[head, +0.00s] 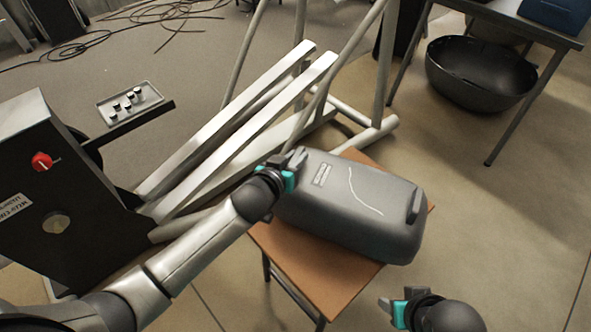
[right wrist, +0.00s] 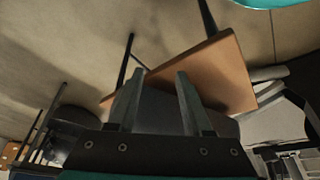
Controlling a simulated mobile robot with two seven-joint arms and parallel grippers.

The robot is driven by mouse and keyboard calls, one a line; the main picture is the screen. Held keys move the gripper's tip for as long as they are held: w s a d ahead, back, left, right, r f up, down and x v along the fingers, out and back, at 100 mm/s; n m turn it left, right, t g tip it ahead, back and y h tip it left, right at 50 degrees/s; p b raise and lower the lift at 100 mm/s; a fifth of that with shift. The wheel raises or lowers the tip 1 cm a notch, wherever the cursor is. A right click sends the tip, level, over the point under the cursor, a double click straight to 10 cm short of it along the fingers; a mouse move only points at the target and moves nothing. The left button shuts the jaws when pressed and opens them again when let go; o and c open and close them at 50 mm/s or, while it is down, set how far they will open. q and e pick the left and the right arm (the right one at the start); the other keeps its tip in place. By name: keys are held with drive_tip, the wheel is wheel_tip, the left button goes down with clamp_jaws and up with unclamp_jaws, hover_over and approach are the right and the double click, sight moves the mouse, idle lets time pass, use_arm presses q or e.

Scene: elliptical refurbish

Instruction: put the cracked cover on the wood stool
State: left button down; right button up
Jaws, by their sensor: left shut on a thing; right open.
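The cracked cover (head: 350,200) is a dark grey rounded box with a pale crack line and a small label on top. It lies over the wood stool (head: 310,272), which has a brown square seat and dark legs; whether it rests fully on the seat is hard to tell. My left gripper (head: 292,168) is shut on the cover's left end. My right gripper (head: 392,306) is open and empty, apart from the cover at the lower right. In the right wrist view, the cover (right wrist: 158,110) shows behind the open fingers, beside the stool seat (right wrist: 215,75).
A treadmill-like machine with white rails (head: 240,125) stands to the left, with a black console (head: 50,190) bearing a red knob. Cables lie at upper left. Floor on the right is clear.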

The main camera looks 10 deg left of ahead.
use_arm(q)
wheel_tip(320, 180, down, 2)
drive_tip(key=shift+w+d+f+b, duration=0.1)
drive_tip(key=shift+f+b, duration=0.05)
drive_tip(key=shift+b, duration=0.65)
drive_tip(key=shift+f+b, duration=0.35)
drive_tip(key=shift+f, duration=0.3)
drive_tip(key=c, duration=0.8)
unclamp_jaws()
drive_tip(key=shift+f, duration=0.1)
drive_tip(key=shift+o, duration=0.2)
use_arm(e)
drive_tip(key=shift+t, duration=0.6)
drive_tip(key=r, duration=0.4)
drive_tip(key=shift+w+a, duration=0.25)
drive_tip(key=shift+a, duration=0.05)
